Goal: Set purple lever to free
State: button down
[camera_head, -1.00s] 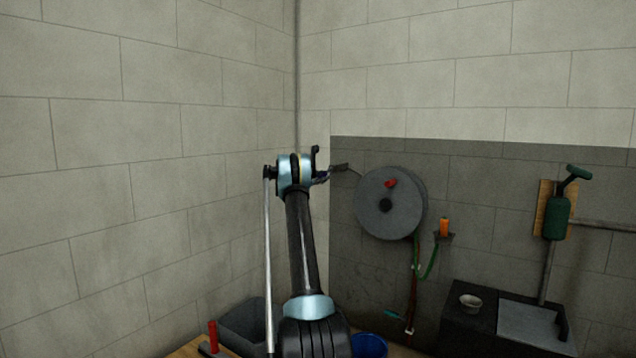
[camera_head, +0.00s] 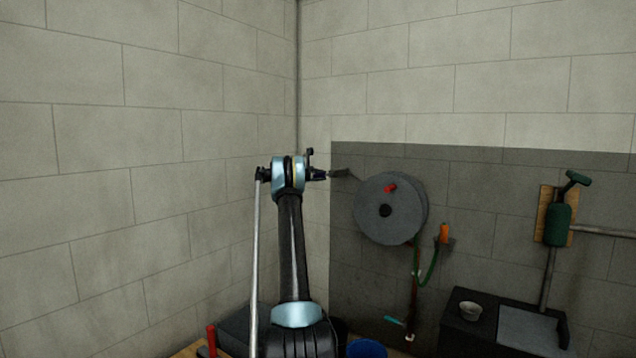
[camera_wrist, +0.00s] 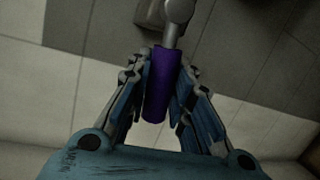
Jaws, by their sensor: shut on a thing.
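The purple lever (camera_wrist: 160,85) shows in the wrist view as a purple grip on a grey metal stem that runs up to a round grey joint at the top of the picture. My gripper (camera_wrist: 158,95) has its two fingers on either side of the purple grip and is shut on it. In the head view my gripper (camera_head: 320,174) is at the end of the raised arm, near the wall corner. The purple grip cannot be made out in the head view, and no lever position markings can be read.
A grey round reel (camera_head: 390,212) with a red knob hangs right of my gripper. An orange item (camera_head: 444,233) and a green hose (camera_head: 430,268) are beside it. A green pump-like device (camera_head: 559,222) is farther right, above a dark bench (camera_head: 468,322). A blue bucket (camera_head: 366,348) stands below.

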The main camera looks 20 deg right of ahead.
jog(key=shift+s+d+r+m, duration=0.1)
jog(key=shift+s+d+m, duration=0.05)
jog(key=shift+m, duration=0.15)
jog(key=c, duration=1.4)
grip_release()
jog(key=shift+a+r, duration=0.1)
jog(key=shift+a, duration=0.2)
jog(key=v, duration=1.1)
jog(key=shift+a, duration=0.25)
jog(key=shift+s, duration=0.1)
